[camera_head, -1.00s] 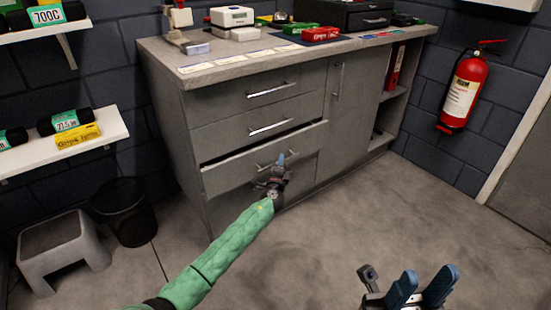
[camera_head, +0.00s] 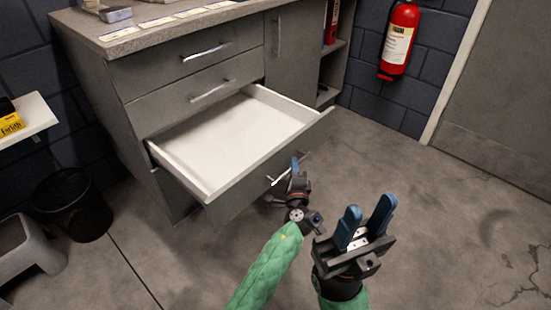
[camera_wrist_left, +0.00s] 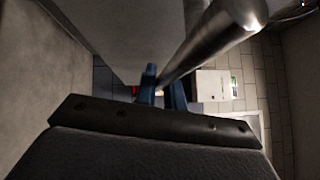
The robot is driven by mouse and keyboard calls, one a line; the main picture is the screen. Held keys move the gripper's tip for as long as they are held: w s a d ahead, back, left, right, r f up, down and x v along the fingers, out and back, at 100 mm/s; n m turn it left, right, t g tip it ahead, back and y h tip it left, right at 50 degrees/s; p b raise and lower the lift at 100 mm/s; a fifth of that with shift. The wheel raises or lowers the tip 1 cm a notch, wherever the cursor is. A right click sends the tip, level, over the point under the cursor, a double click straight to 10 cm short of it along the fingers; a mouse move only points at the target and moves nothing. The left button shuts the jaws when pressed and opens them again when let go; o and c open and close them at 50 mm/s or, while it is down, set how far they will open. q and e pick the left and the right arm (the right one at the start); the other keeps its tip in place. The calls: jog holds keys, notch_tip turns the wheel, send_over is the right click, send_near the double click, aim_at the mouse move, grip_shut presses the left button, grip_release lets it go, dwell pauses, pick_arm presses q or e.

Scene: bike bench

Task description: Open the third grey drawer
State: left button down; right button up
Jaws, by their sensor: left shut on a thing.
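The third grey drawer (camera_head: 232,152) of the cabinet is pulled well out, and its white inside shows empty. Its front panel faces right and down, with a metal bar handle (camera_head: 278,180) on it. My left gripper (camera_head: 296,170) is at this handle, shut on it. In the left wrist view the handle (camera_wrist_left: 212,40) runs between the blue fingers (camera_wrist_left: 162,88). My right gripper (camera_head: 366,228) is open and empty, above the floor to the right of the drawer.
Two drawers above, with handles (camera_head: 206,52) and (camera_head: 213,90), are closed. A black bin (camera_head: 72,204) and a grey stool (camera_head: 28,258) stand at the left. A fire extinguisher (camera_head: 399,40) hangs on the back wall. The floor (camera_head: 440,200) at the right is clear.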

pick_arm(q)
jog(key=shift+s+d, duration=0.7)
jog(key=shift+d, duration=0.15)
jog(key=shift+s+d, duration=0.65)
jog(key=shift+d, duration=0.2)
jog(key=c, duration=1.5)
grip_release()
jog(key=s+f, duration=0.1)
jog(key=s, duration=0.6)
jog(key=shift+s+d, duration=0.3)
jog(key=shift+d, duration=0.1)
jog(key=shift+f, duration=0.1)
